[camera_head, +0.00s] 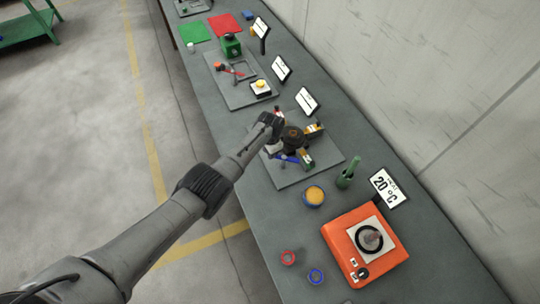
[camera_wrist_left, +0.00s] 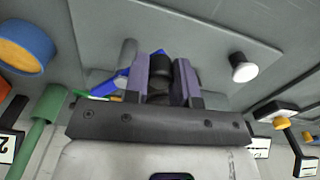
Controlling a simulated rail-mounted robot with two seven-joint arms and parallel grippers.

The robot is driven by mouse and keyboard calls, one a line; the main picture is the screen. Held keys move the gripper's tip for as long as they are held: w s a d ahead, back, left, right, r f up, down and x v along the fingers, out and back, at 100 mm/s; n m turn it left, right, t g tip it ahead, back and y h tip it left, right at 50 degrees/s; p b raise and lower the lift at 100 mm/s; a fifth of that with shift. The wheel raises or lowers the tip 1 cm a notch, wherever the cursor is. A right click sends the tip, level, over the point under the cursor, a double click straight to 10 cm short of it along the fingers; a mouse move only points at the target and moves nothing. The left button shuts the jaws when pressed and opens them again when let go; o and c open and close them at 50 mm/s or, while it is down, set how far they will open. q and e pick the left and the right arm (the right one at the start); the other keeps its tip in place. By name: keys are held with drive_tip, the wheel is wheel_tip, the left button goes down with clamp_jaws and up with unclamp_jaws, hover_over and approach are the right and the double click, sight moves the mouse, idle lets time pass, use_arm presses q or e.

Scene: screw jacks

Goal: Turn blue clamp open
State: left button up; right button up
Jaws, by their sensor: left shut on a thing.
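The blue clamp (camera_head: 287,158) is on a grey plate on the bench, partly hidden by my left arm in the head view. In the left wrist view a blue bar (camera_wrist_left: 110,86) shows beside the fingers. My left gripper (camera_wrist_left: 160,78) is shut on a dark cylindrical part (camera_wrist_left: 160,68) between its two fingers. I cannot tell how this part joins the blue bar. In the head view the gripper (camera_head: 276,138) is over the plate, its fingertips mostly hidden. My right gripper is not in view.
An orange device (camera_head: 366,246) with a dial stands at the front right. A green bottle-like object (camera_head: 347,174) and an orange-topped blue round item (camera_head: 313,196) are near the plate. Red (camera_head: 288,257) and blue (camera_head: 316,276) rings lie in front. Signs line the wall side.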

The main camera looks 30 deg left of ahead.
use_arm(q)
drive_tip(key=shift+w+a+m+b, duration=0.1)
drive_tip(key=shift+w+m+b, duration=0.2)
drive_tip(key=shift+m, duration=0.3)
drive_tip(key=o, duration=0.9)
drive_tip(key=shift+r, duration=0.15)
drive_tip(key=shift+r, duration=0.4)
wheel_tip(320, 180, up, 4)
drive_tip(key=shift+r+p, duration=0.15)
drive_tip(key=shift+p, duration=1)
wheel_tip(320, 180, up, 8)
drive_tip(key=shift+r, duration=0.2)
